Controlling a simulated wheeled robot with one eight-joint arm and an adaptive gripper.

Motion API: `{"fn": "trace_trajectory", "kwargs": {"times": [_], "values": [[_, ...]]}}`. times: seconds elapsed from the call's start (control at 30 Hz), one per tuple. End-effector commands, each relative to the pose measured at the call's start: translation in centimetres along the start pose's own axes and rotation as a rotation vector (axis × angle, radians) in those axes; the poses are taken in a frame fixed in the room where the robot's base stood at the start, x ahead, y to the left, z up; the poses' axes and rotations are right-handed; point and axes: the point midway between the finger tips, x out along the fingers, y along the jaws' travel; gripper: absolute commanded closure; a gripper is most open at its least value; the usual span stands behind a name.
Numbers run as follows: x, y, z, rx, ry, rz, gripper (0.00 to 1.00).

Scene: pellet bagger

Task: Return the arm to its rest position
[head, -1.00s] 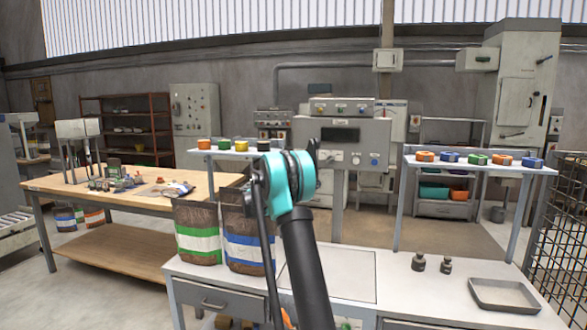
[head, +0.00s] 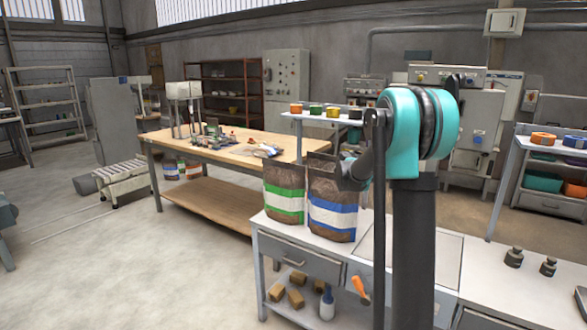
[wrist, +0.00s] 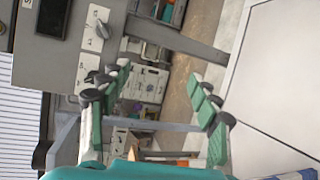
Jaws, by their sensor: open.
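My arm (head: 415,215) rises at the right of centre in the head view, a black upright link with a large teal joint on top. Its end is folded behind that joint, so my gripper does not show clearly there. In the wrist view my gripper (wrist: 162,82) is open, its two green-padded fingers well apart with nothing between them. Beyond the fingers are a grey machine panel (wrist: 65,65) and a pale worktop (wrist: 275,80), none of it in the grasp.
A brown bag with a green band (head: 284,190) and one with a blue band (head: 332,205) stand on the white bench (head: 400,245), left of my arm. Two dark weights stand on its right part. A wooden table (head: 225,148) is behind left. The floor at left is largely open.

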Motion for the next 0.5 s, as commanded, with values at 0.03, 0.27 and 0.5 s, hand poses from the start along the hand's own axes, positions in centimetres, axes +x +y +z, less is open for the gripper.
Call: {"fn": "trace_trajectory", "kwargs": {"times": [0.03, 0.27, 0.5], "values": [[-1.4, -1.8, 2.0, 0.052, 0.007, -0.063, 0.38], [-8.5, -11.3, 9.0, 0.296, 0.024, -0.374, 0.38], [-18.0, -22.0, 15.1, 0.53, 0.027, -0.708, 0.38]]}}
